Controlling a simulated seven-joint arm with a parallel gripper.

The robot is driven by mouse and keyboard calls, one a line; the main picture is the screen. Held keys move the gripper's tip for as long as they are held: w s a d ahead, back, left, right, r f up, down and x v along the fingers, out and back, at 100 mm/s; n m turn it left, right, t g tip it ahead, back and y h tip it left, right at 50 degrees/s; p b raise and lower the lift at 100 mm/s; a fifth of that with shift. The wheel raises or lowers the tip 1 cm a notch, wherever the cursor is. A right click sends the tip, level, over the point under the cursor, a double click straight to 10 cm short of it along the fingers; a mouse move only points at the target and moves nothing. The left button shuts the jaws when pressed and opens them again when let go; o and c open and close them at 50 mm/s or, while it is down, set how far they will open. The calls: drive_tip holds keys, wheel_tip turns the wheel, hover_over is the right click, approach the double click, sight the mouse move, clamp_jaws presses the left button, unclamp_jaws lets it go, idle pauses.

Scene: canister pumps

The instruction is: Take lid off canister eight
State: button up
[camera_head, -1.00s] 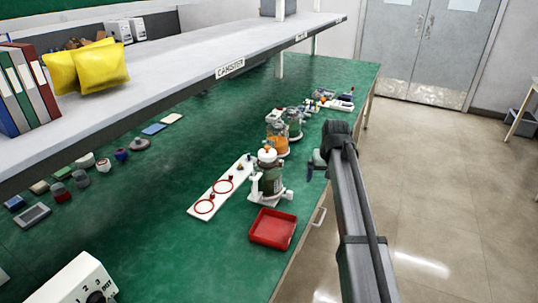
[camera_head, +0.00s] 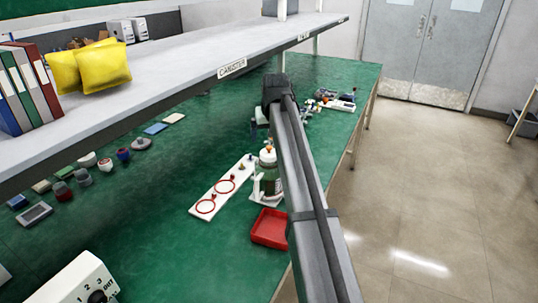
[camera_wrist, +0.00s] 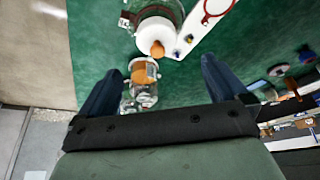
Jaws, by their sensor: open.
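A canister with a white lid (camera_head: 267,155) and an orange knob stands in a white holder, partly covered by my arm in the head view. In the wrist view its white lid (camera_wrist: 153,31) is at the top, beyond my fingertips. My gripper (camera_wrist: 160,75) is open and empty, above the bench. Between its fingers, lower down, the wrist view shows a clear canister with orange on it (camera_wrist: 143,74) and another clear canister part (camera_wrist: 146,100). In the head view my arm hides these rear canisters. No canister number is readable, so I cannot tell which is eight.
A white strip with red rings (camera_head: 221,189) lies left of the white-lidded canister. A red tray (camera_head: 269,228) sits in front of it. A shelf labelled canister (camera_head: 232,68) overhangs the bench.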

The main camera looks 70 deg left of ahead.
sight(269, 147)
drive_tip(key=shift+w+x, duration=0.1)
drive_tip(key=shift+x, duration=2.1)
drive_tip(key=shift+w+x, duration=0.15)
drive_tip(key=shift+x, duration=2.05)
drive_tip(key=shift+c, duration=0.3)
drive_tip(key=c, duration=1)
